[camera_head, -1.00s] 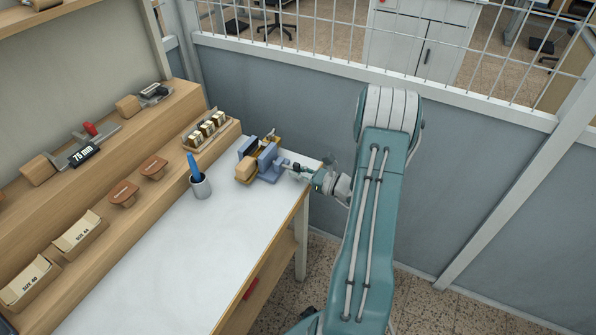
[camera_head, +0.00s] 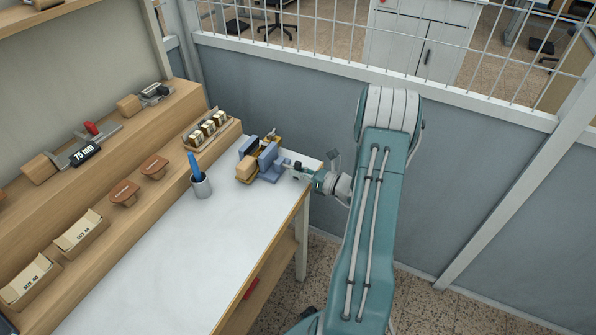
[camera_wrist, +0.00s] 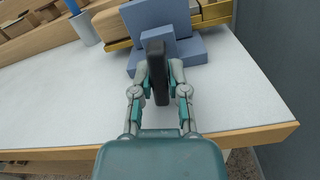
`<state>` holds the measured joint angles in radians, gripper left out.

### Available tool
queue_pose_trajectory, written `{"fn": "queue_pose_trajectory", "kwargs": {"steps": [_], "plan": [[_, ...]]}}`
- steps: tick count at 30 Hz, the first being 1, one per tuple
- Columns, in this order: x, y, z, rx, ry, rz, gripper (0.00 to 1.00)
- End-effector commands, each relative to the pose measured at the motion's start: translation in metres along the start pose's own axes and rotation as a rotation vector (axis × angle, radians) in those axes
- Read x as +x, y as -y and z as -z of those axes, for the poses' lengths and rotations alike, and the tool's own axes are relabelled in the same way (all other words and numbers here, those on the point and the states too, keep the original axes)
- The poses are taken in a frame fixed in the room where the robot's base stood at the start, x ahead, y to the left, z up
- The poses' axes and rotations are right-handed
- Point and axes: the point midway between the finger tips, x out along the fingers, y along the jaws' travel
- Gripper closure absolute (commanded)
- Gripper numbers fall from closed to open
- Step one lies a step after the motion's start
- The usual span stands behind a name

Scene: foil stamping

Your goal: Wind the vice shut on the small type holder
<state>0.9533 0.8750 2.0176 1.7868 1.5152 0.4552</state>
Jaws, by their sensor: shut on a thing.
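The blue-grey vice (camera_head: 268,160) stands at the far right end of the white bench, and it fills the top of the wrist view (camera_wrist: 172,22). The small type holder, with brass frame and wooden handle (camera_head: 246,168), lies in the vice. Its brass part (camera_wrist: 118,44) shows beside the blue jaw in the wrist view. I cannot tell whether the jaw touches it. My gripper (camera_head: 301,172) reaches the vice from the right. In the wrist view its fingers (camera_wrist: 159,84) are shut on the black crank handle (camera_wrist: 156,65), which stands nearly upright and hides part of the vice.
A grey cup (camera_head: 201,187) with a blue tool stands left of the vice. A wooden rack (camera_head: 214,130) of small type blocks is behind it. Stepped shelves with tools and boxes line the left. The bench's front surface (camera_head: 200,260) is clear. A grey partition (camera_head: 290,95) stands behind.

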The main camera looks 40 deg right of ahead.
Motion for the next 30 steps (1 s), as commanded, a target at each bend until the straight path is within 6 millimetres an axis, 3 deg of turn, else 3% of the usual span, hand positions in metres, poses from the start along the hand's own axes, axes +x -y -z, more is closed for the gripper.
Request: {"fn": "queue_pose_trajectory", "kwargs": {"steps": [1,2,3,16,30], "plan": [[0.001,0.001,-0.002,-0.004,0.004,0.002,1.00],[0.001,0.001,-0.002,-0.004,0.004,0.002,0.71],[0.001,0.001,-0.002,-0.004,0.004,0.002,0.66],[-0.009,0.002,-0.001,-0.002,0.003,0.005,0.66],[-0.100,0.003,0.000,-0.003,0.003,0.005,0.66]]}}
